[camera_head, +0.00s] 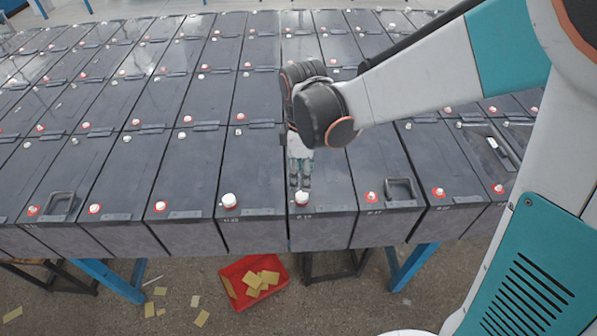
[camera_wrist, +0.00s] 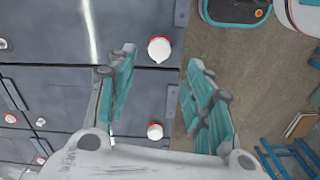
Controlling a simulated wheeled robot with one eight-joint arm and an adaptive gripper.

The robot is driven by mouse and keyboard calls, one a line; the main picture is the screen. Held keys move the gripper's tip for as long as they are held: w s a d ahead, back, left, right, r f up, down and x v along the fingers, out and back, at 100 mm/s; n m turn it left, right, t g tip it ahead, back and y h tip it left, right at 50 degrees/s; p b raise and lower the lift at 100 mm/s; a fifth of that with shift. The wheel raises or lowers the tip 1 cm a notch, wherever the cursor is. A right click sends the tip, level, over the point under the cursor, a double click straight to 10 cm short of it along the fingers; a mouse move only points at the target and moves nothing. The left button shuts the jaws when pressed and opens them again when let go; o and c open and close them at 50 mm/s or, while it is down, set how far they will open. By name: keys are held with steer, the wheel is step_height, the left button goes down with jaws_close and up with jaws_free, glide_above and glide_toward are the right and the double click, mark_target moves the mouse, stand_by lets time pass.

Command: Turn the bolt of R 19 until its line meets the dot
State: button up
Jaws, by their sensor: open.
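The R 19 bolt (camera_head: 302,198) is a white cap with a red rim near the front edge of its dark battery, above the label R 19 (camera_head: 303,216). My gripper (camera_head: 300,181) is open and points down just behind this cap in the head view. In the wrist view my gripper (camera_wrist: 163,58) has its two teal fingers spread apart, with the upper white cap (camera_wrist: 158,50), which appears to be R 19, between the tips in the picture. I see no contact. The bolt's line and the dot are too small to make out.
A similar white cap (camera_head: 229,200) stands on the battery to the left, and a red-ringed terminal (camera_head: 371,197) with a black handle (camera_head: 400,189) on the right. Battery rows fill the table behind. A red tray (camera_head: 236,269) with yellow pieces lies on the floor.

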mark_target(302, 195)
step_height(302, 195, down, 8)
steer(key=b, duration=0.5)
steer(key=shift+f, duration=0.1)
steer(key=c, duration=1)
